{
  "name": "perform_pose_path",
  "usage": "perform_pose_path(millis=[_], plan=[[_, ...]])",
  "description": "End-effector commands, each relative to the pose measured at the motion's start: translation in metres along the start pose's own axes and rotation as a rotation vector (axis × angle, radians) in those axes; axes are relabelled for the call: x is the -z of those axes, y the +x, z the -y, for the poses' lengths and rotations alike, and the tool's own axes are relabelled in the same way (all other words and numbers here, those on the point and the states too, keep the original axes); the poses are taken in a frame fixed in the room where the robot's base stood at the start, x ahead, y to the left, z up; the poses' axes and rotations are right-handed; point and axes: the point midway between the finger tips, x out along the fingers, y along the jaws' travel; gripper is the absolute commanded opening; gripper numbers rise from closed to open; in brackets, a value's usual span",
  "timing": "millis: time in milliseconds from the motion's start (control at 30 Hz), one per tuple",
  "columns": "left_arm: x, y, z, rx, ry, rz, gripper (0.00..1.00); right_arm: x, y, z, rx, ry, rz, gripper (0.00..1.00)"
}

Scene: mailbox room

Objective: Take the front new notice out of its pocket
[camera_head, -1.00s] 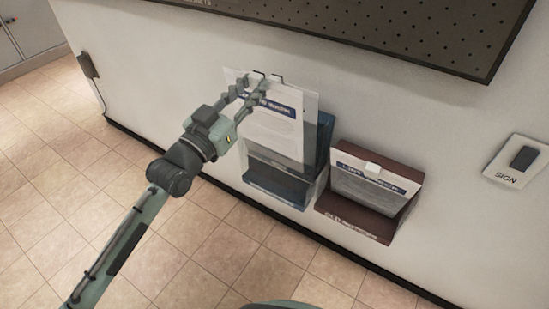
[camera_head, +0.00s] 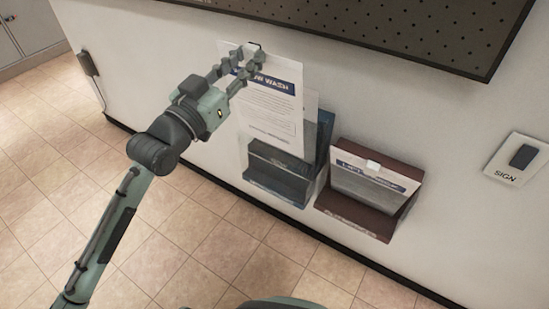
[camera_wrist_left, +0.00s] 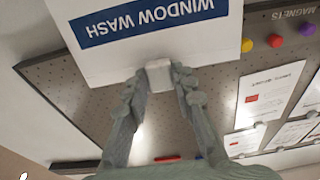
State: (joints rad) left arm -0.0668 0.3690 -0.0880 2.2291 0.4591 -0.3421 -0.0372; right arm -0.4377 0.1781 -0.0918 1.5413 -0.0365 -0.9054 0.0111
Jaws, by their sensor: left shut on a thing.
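The front new notice, a white sheet with a blue "WINDOW WASH" band (camera_head: 272,110), hangs from my left gripper (camera_head: 238,60) in front of the wall. In the left wrist view, my left gripper (camera_wrist_left: 160,84) is shut on the white tab (camera_wrist_left: 158,74) at the notice's edge, and the blue heading (camera_wrist_left: 145,18) shows upside down. The dark blue pocket (camera_head: 275,185) is on the wall below the notice. The notice's lower edge shows just above the pocket's front. Another pale sheet (camera_head: 311,115) stands behind it. My right gripper is not in view.
A brown pocket (camera_head: 355,215) with a "LIFT" notice (camera_head: 370,185) is to the right. A perforated board (camera_head: 400,30) hangs above; in the left wrist view it carries magnets (camera_wrist_left: 276,41) and papers (camera_wrist_left: 270,95). A sign plate (camera_head: 515,160) is further right.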

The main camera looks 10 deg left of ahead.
Motion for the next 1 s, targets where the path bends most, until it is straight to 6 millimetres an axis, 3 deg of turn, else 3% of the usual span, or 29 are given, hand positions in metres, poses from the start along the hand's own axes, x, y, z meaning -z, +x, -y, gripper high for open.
perform_pose_path(millis=[1000], plan=[[0.004,-0.026,0.000,0.000,0.000,-0.001,0.00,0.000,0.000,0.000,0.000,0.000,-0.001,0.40]])
